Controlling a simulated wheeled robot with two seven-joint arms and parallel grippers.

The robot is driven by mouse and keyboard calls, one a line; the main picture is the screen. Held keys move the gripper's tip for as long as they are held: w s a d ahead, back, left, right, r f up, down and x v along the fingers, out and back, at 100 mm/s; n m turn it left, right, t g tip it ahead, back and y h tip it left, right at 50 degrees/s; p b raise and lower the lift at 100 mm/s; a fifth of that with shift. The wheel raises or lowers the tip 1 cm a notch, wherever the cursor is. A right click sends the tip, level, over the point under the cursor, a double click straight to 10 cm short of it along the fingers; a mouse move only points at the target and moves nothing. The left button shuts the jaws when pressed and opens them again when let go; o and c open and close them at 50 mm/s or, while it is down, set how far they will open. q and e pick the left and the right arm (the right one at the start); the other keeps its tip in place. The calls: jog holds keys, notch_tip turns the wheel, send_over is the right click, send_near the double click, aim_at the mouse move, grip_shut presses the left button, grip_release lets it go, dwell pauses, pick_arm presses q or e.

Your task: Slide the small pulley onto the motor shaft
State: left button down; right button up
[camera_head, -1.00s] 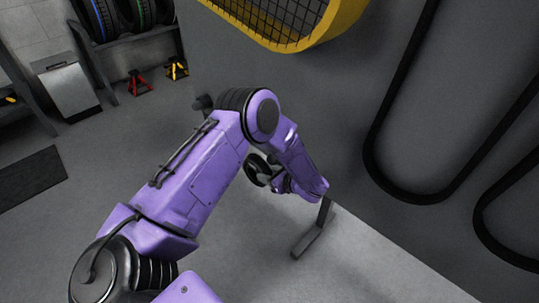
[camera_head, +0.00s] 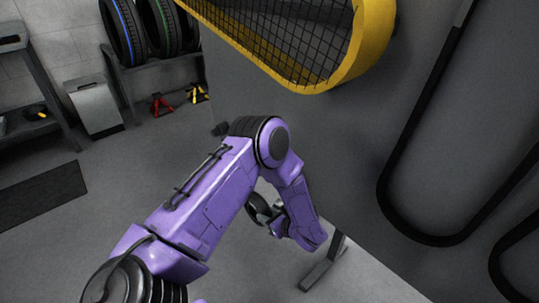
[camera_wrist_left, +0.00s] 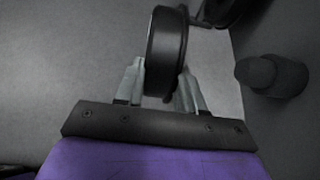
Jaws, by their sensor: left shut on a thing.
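The small pulley, a dark ring with a smooth rim, is held in my left gripper (camera_wrist_left: 163,88). The pulley (camera_wrist_left: 166,52) stands edge-on between the two pale fingertips in the left wrist view. In the head view the pulley (camera_head: 257,207) shows just left of my left gripper (camera_head: 272,221), partly hidden by the purple forearm. A dark stubby cylinder (camera_wrist_left: 272,75) sits to the right of the pulley, apart from it; I cannot tell whether it is the motor shaft. My right gripper is not in view.
A big grey panel (camera_head: 330,150) stands close on the right of my arm, with a yellow-framed mesh guard (camera_head: 375,40) above and black looped strips (camera_head: 388,190). A dark foot bar (camera_head: 322,265) lies at its base. Tyres (camera_head: 122,30) stand on a rack at the back left.

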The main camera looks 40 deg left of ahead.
pick_arm(q)
jog(key=shift+s+r, duration=0.1)
jog(key=shift+s, duration=0.3)
jog(key=s+a+p, duration=0.1)
jog(key=s+p, duration=0.3)
jog(key=s, duration=0.9)
jog(key=shift+a, duration=0.1)
